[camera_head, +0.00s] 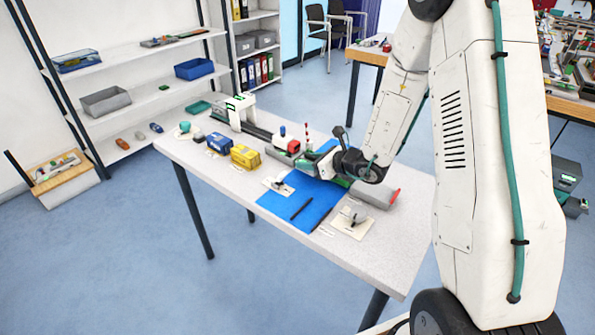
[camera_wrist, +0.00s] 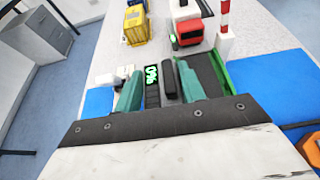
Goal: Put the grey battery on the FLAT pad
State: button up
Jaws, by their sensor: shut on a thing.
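My gripper (camera_wrist: 158,82) has two teal fingers, shut on a dark grey block with a lit green display, which I take to be the grey battery (camera_wrist: 152,76). In the head view the gripper is over the far right part of the blue mat, and the battery cannot be made out there. A pale pad (camera_head: 346,228) with a grey object on it lies at the mat's near right edge. Another pale pad (camera_head: 268,183) with a small dark and white object lies at the mat's left edge. I cannot read which pad is marked FLAT.
The blue mat (camera_head: 318,203) carries a thin black bar (camera_head: 301,208). A yellow box (camera_head: 245,157), a blue box (camera_head: 219,143) and a red-and-white post (camera_head: 307,132) stand beyond it. A grey cylinder with a red end (camera_head: 374,193) lies right of the mat.

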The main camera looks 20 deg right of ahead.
jog(key=a, duration=0.1)
jog(key=w+a, duration=0.1)
jog(key=a, duration=0.1)
jog(key=shift+a+f, duration=0.15)
jog(key=shift+f, duration=1.75)
jog(key=shift+f, duration=0.1)
jog(key=o, duration=0.8)
